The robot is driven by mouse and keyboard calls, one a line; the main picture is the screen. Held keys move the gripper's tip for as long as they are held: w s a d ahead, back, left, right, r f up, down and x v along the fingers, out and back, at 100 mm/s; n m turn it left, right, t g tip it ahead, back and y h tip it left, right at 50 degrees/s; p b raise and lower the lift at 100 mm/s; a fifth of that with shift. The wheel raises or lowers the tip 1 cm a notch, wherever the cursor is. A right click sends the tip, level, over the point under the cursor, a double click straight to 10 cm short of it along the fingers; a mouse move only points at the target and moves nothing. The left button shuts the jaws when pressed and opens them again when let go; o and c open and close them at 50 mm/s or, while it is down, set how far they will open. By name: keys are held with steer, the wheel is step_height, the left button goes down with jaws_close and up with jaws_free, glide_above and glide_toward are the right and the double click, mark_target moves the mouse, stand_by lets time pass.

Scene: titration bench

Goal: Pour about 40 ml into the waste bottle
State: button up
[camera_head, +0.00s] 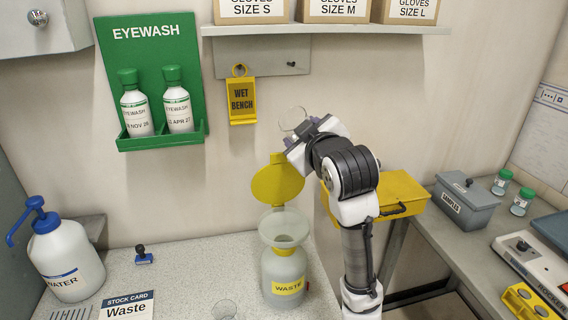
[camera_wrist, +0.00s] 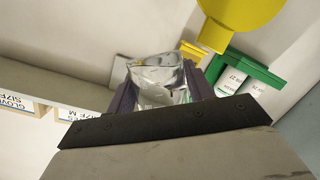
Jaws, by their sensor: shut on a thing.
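My gripper (camera_head: 300,133) is raised in front of the back wall, above and slightly right of the waste bottle (camera_head: 283,275). It is shut on a clear glass vessel (camera_head: 291,117), which also shows between the fingers in the wrist view (camera_wrist: 157,78). The vessel looks tilted; its liquid level cannot be told. The waste bottle stands upright on the bench with a wide translucent funnel (camera_head: 285,228) in its neck. A round yellow lid (camera_head: 277,183) stands raised behind the funnel, leaving its mouth uncovered. The vessel is well above the funnel, apart from it.
A water wash bottle (camera_head: 66,262), stock card (camera_head: 127,305) and stamp (camera_head: 144,256) are further left. The glove shelf (camera_head: 330,29) and wet bench sign (camera_head: 242,101) are on the wall. A yellow case (camera_head: 400,190) is right.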

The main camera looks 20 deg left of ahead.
steer(key=shift+s+r+n+t, duration=0.15)
steer(key=shift+r+n+t, duration=0.25)
steer(key=shift+n, duration=0.4)
steer(key=shift+f+b, duration=0.35)
steer(key=shift+b, duration=0.35)
steer(key=shift+f+n+t+y+b, duration=0.35)
steer(key=shift+n+b, duration=0.45)
steer(key=shift+b, duration=0.25)
steer(key=shift+n+b, duration=0.5)
steer(key=shift+b, duration=0.25)
steer(key=shift+r+n+t+y+b, duration=0.25)
steer(key=shift+n+t+b, duration=0.1)
steer(key=shift+n, duration=0.05)
steer(key=shift+r+n+b, duration=0.2)
steer(key=shift+n+b, duration=0.3)
steer(key=shift+f+n+y+b, duration=0.2)
steer(key=shift+n+y+b, duration=0.2)
steer(key=shift+b, duration=0.35)
steer(key=shift+w+r+t, duration=0.15)
steer(key=shift+w+t, duration=0.05)
steer(key=shift+t, duration=0.1)
